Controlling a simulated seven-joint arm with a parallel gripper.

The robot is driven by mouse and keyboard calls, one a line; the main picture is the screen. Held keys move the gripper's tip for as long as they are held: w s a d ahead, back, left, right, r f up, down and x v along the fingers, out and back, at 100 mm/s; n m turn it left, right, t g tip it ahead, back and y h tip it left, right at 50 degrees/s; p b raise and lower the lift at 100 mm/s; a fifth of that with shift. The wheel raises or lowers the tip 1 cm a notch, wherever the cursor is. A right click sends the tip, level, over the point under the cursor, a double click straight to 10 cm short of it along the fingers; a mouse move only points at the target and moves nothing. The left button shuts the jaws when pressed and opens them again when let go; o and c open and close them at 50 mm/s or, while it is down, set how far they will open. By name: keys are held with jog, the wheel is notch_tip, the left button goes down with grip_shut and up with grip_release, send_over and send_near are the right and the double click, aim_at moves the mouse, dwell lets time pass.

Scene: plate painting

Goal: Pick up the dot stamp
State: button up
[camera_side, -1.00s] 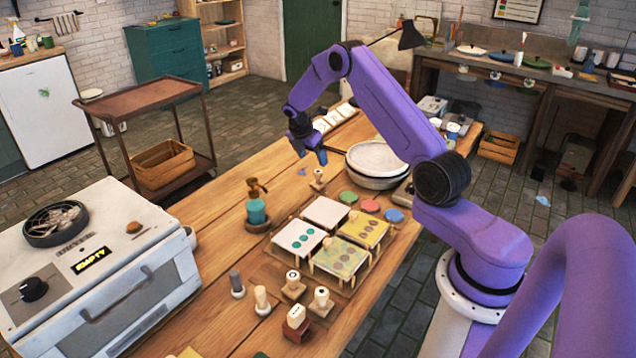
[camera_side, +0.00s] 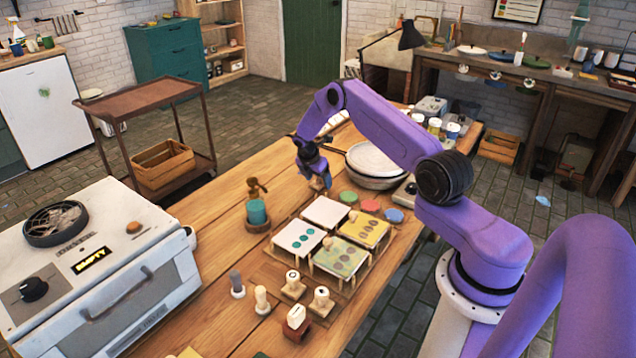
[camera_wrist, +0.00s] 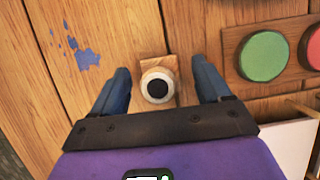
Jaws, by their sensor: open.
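The dot stamp (camera_wrist: 158,86) has a pale round top with a black dot and stands upright on a small wooden block on the table. My gripper (camera_wrist: 161,74) is open above it in the wrist view, with one blue finger to each side and visible gaps between. In the side view my gripper (camera_side: 319,183) points down at the stamp's place, beside the stacked plates. The fingers mostly hide the stamp there.
Green (camera_wrist: 263,56) and red ink pads lie right of the stamp in a wooden holder. A rack of painted tiles (camera_side: 326,212) stands nearer the camera, with several other stamps (camera_side: 293,280) in front. Stacked pale plates (camera_side: 376,158) are close on the gripper's right. Blue paint splashes mark the table.

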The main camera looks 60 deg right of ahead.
jog(key=shift+d+f, duration=0.1)
jog(key=shift+f, duration=0.1)
jog(key=c, duration=1.1)
jog(key=shift+c, duration=0.2)
jog(key=shift+r, duration=0.1)
jog(key=shift+r, duration=0.55)
notch_tip(320, 180, up, 2)
jog(key=shift+r, duration=0.1)
jog(key=s+a+r, duration=0.6)
jog(key=s+r, duration=0.3)
jog(key=s, duration=0.3)
jog(key=shift+s+a+r, duration=0.2)
jog(key=shift+a+r, duration=0.1)
jog(key=shift+a, duration=0.05)
